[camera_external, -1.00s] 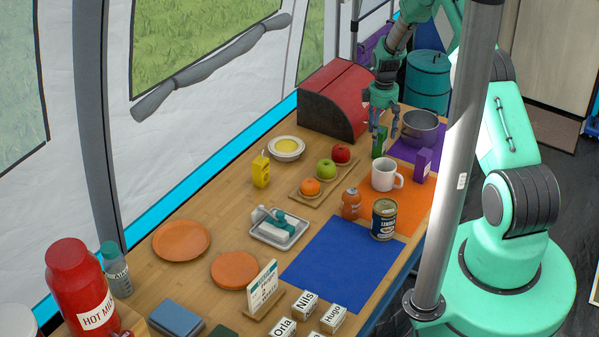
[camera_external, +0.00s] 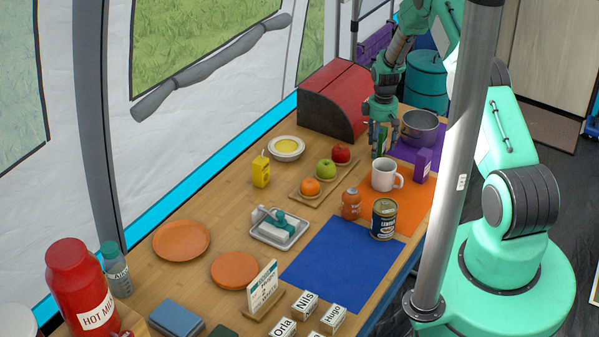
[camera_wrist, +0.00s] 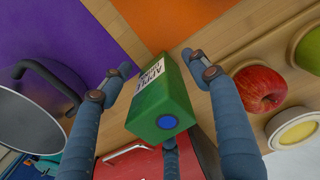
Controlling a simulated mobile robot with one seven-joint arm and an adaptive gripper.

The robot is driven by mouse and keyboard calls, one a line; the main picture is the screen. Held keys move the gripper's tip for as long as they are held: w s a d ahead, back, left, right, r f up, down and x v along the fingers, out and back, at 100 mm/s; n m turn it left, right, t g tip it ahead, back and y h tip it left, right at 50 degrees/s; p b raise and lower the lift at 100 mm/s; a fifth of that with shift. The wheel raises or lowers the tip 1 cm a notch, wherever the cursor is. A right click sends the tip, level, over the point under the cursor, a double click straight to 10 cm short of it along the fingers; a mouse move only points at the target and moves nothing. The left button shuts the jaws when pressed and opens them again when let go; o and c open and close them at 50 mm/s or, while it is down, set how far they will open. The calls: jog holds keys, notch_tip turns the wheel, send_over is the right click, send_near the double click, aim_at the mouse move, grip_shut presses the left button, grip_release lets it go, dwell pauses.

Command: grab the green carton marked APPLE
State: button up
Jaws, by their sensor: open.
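The green carton (camera_wrist: 160,115) has a white label reading APPLE and a blue round spot on its end. In the wrist view it lies between the spread fingers of my gripper (camera_wrist: 163,78), with a gap on both sides. In the external view my gripper (camera_external: 378,145) points down over the carton (camera_external: 382,138), which is mostly hidden behind the fingers. My gripper is open and its fingers reach down on either side of the carton.
A grey pot (camera_external: 420,127) stands close by on the purple mat (camera_external: 405,152), with a purple carton (camera_external: 422,165) nearby. A red bread box (camera_external: 345,100) is behind. A red apple (camera_external: 341,153) and white mug (camera_external: 384,175) stand in front.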

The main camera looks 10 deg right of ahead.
aim_at(381, 129)
jog(key=c, duration=1.5)
jog(key=shift+r, duration=0.15)
jog(key=shift+r, duration=4.9)
